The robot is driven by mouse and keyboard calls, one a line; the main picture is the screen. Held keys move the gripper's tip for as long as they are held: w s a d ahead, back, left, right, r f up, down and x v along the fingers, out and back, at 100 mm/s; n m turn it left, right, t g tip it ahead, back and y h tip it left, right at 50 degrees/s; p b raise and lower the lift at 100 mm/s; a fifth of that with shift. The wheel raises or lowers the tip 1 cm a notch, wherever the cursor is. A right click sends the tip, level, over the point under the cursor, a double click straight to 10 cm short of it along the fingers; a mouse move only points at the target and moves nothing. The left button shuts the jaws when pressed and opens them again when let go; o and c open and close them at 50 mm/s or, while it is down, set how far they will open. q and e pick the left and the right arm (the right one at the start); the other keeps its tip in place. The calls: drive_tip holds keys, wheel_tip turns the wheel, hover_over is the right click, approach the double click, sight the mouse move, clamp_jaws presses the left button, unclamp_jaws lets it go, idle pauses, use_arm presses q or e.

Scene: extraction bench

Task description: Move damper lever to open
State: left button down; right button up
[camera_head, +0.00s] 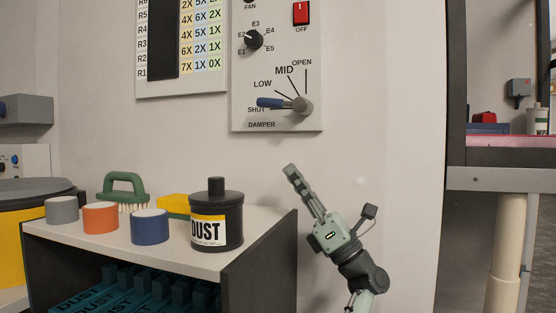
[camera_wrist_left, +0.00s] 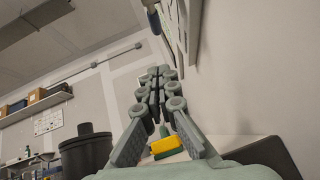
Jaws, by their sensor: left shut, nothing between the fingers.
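The damper lever (camera_head: 272,103) has a blue grip and a grey hub (camera_head: 302,106) on the wall panel (camera_head: 277,75). The lever points left, at the SHUT mark; LOW, MID and OPEN are marked around the hub, with OPEN above it. My left gripper (camera_head: 290,171) is shut and empty. It is below the panel, lower than the lever and apart from it, with its fingers pointing up and to the left. In the left wrist view the closed fingers (camera_wrist_left: 157,82) show, and a blue piece, likely the lever grip (camera_wrist_left: 154,20), is at the top. My right gripper is not in view.
A low shelf (camera_head: 270,222) left of my gripper holds a black DUST jar (camera_head: 217,217), coloured cylinders, a green brush (camera_head: 124,190) and a yellow block (camera_head: 174,205). A dial (camera_head: 254,40) and red switch (camera_head: 301,13) sit above the lever. The wall right of the panel is bare.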

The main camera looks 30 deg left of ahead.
sight(285, 105)
use_arm(q)
drive_tip(key=d+r+x, duration=0.1)
drive_tip(key=d+x, duration=0.1)
drive_tip(key=x, duration=0.9)
drive_tip(key=shift+w+r+p, duration=0.4)
drive_tip(key=shift+r+p, duration=0.05)
drive_tip(key=shift+r, duration=0.2)
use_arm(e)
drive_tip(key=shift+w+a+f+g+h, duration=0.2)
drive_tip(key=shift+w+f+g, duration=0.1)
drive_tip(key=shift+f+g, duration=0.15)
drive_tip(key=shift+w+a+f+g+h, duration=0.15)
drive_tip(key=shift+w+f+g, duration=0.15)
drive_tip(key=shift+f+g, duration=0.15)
